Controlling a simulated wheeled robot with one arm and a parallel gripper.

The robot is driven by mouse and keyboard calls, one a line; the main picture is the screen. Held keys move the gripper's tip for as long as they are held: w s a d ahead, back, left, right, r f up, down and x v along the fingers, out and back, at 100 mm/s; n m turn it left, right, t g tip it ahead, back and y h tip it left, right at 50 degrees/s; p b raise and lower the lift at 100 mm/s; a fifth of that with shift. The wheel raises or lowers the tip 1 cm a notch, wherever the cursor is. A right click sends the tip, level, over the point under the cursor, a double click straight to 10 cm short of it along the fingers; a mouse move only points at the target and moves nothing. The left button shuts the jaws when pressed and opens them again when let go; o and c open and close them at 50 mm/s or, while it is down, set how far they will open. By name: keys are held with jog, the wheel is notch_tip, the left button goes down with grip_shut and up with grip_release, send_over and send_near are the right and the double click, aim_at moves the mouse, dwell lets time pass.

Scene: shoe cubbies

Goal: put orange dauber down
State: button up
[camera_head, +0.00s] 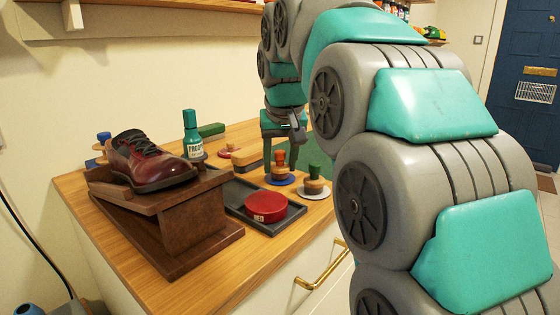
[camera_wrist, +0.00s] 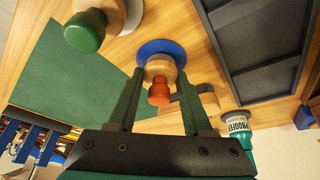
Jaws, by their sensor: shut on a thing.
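The orange dauber (camera_head: 280,169), with an orange knob and a pale wooden body, is upright at a round blue disc (camera_head: 280,181) on the wooden counter. In the wrist view the orange dauber (camera_wrist: 158,92) sits between my fingers, with the blue disc (camera_wrist: 160,46) beyond its base. My gripper (camera_head: 283,140) points down at the dauber from above. In the wrist view my gripper (camera_wrist: 160,100) is shut on the dauber. I cannot tell whether the dauber's base touches the disc.
A green dauber (camera_head: 314,184) stands close by on a white disc (camera_head: 315,193). A dark tray (camera_head: 241,191) with a red tin (camera_head: 266,207), a green bottle (camera_head: 192,138) and a shoe (camera_head: 148,165) on a wooden stand are to the left. A green mat (camera_wrist: 60,85) lies nearby.

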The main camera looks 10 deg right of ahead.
jog(key=shift+f, duration=0.15)
jog(key=o, duration=1.2)
